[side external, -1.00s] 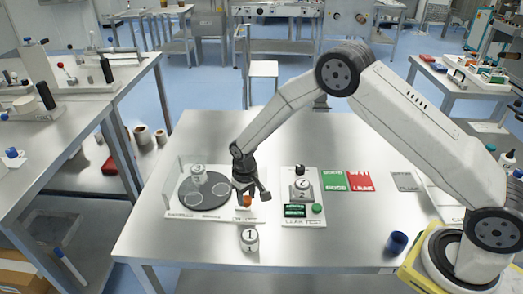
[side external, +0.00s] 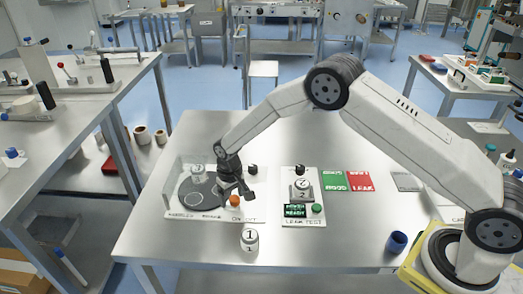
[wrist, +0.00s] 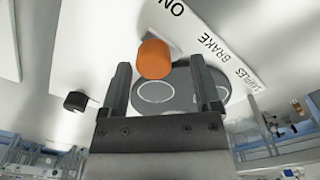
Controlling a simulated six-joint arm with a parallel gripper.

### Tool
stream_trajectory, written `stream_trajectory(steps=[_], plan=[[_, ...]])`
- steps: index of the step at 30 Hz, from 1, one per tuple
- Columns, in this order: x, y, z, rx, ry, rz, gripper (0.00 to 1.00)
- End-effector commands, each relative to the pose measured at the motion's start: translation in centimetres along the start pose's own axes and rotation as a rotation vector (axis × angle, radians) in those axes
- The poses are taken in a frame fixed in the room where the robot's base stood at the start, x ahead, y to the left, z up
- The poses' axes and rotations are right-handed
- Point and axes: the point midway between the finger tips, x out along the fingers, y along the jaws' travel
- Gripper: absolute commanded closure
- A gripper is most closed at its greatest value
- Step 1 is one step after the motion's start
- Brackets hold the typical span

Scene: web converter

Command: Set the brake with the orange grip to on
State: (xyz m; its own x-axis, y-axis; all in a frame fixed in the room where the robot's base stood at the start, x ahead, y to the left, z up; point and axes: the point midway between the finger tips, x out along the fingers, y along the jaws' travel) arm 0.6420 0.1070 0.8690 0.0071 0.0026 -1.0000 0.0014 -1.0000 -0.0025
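The orange grip (side external: 235,201) of the brake stands on a white panel (side external: 212,216), right of a dark round disc (side external: 187,200). My gripper (side external: 237,192) is right above and around it, with fingers spread. In the wrist view the orange grip (wrist: 153,58) shows between the fingertips of my gripper (wrist: 163,72), nearer the left finger. I cannot tell whether that finger touches it. The panel lettering reads "SAMPLES", "BRAKE" and "ON" in the wrist view, with "ON" (wrist: 170,6) close to the grip. The lever under the grip is hidden.
A black knob (side external: 252,170) stands behind the grip. Another can (side external: 250,240) stands in front. The leak test station (side external: 303,200) is to the right.

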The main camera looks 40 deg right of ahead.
Motion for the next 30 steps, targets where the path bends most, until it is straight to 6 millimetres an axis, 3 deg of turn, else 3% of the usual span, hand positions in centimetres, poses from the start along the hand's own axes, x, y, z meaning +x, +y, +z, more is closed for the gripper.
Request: stream_trajectory(steps=[13,30], plan=[[-0.9,0.2,0.1,0.001,-0.005,0.002,0.19],[-7.2,0.1,0.0,0.000,-0.001,0.001,0.19]])
